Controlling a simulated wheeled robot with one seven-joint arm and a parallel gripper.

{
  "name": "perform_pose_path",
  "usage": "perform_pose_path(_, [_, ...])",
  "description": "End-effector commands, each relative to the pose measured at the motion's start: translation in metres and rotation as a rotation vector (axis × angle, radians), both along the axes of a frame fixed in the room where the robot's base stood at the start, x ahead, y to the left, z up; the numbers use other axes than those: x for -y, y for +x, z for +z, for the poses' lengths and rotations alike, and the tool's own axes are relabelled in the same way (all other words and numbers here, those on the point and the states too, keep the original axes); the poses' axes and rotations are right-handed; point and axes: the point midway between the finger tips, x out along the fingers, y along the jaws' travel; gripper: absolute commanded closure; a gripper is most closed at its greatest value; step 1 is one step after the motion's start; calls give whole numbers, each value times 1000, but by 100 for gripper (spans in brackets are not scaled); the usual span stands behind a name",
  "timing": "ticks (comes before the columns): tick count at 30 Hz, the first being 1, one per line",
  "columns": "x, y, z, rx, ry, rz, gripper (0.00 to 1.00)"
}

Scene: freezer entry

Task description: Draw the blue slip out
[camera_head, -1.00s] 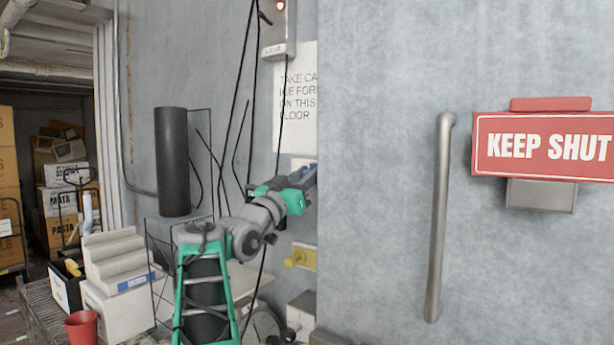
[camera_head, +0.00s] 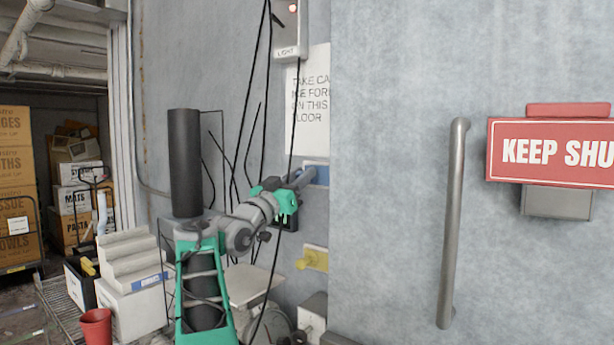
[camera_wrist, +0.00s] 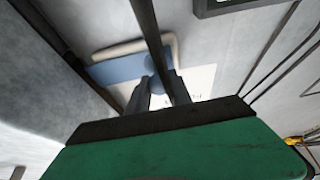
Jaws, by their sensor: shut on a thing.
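The blue slip (camera_head: 320,175) is on the grey wall below the paper notice, set against a pale backing. My gripper (camera_head: 299,181) reaches it from the left, with its green body beside the wall. A dark cable partly covers the view there, so the exact grip is hard to see.
A yellow knob on a plate (camera_head: 312,258) sits below on the same wall. Dark cables (camera_head: 268,90) hang close to my arm. The door handle (camera_head: 453,225) and red sign (camera_head: 555,150) are to the right. A stepped white block (camera_head: 130,258) stands left.

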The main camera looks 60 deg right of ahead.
Motion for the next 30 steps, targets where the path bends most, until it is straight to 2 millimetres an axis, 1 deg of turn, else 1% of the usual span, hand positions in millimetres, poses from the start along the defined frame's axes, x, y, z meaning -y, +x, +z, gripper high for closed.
perform_pose_path(2, [0,-1,1,1,0,-1,100])
perform_pose_path(3, [0,-1,0,1,0,-1,73])
perform_pose_path(11, [0,-1,0,1,0,-1,53])
perform_pose_path(17, [0,-1,0,0,0,-1,53])
perform_pose_path(20, [-5,0,-4,1,0,1,53])
perform_pose_path(23, [-19,3,-12,1,0,3,53])
perform_pose_path(27, [-47,8,-24,2,1,4,53])
perform_pose_path(30, [-62,10,-30,1,1,3,53])
